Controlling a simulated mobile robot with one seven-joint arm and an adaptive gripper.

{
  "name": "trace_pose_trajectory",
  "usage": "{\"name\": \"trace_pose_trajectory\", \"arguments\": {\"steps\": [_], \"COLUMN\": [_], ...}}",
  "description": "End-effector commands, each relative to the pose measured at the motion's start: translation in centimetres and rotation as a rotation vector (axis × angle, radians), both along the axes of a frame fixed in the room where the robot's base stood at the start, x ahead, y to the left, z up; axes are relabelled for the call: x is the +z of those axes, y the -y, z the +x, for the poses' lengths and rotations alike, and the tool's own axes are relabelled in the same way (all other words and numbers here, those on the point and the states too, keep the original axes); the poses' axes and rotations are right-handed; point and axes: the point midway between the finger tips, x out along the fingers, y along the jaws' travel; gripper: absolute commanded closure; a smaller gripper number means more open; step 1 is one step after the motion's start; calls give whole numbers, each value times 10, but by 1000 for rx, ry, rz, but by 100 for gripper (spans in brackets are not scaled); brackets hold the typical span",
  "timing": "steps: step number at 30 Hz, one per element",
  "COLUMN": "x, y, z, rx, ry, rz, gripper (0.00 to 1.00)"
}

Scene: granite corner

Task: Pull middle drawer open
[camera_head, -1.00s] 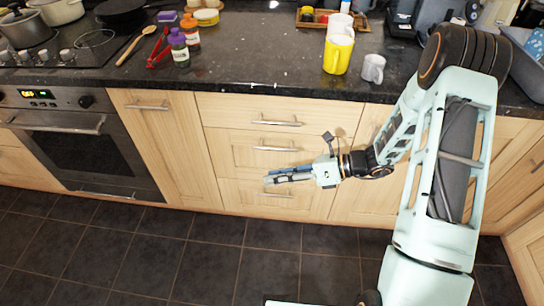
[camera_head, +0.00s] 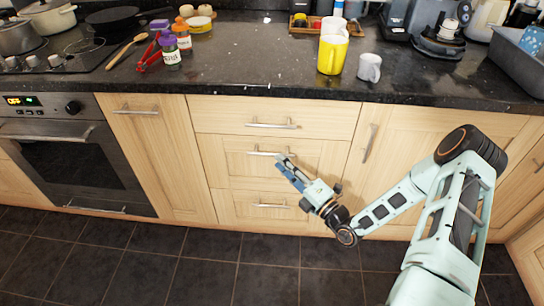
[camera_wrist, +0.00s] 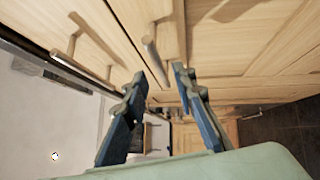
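The middle drawer (camera_head: 235,168) is a pale wood front between the top and bottom drawers, and it looks flush with them. Its metal bar handle (camera_head: 262,153) runs level across its upper part. My gripper (camera_head: 284,161) points up and left, with its tips by the right end of this handle. In the wrist view my gripper (camera_wrist: 158,76) is open, its two blue-grey fingers apart. A bar handle (camera_wrist: 155,62), apparently the middle drawer's, lies just ahead between the fingertips. I cannot tell whether the fingers touch it.
The top drawer handle (camera_head: 272,125) is just above, and the bottom drawer handle (camera_head: 272,205) is below. A cupboard door handle (camera_head: 369,142) stands upright to the right. The counter (camera_head: 240,80) overhangs the drawers and bears a yellow mug (camera_head: 332,56). The tiled floor (camera_head: 200,260) in front is clear.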

Motion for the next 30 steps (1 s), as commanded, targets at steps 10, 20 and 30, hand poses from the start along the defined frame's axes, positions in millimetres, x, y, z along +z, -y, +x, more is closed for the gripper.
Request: {"name": "trace_pose_trajectory", "arguments": {"steps": [10,20,30], "x": [6,7,7], "y": [-33,-36,-36], "z": [34,37,37], "rx": [3,2,2], "ry": [1,1,1], "rz": [-3,-2,-2], "gripper": [75,75,100]}}
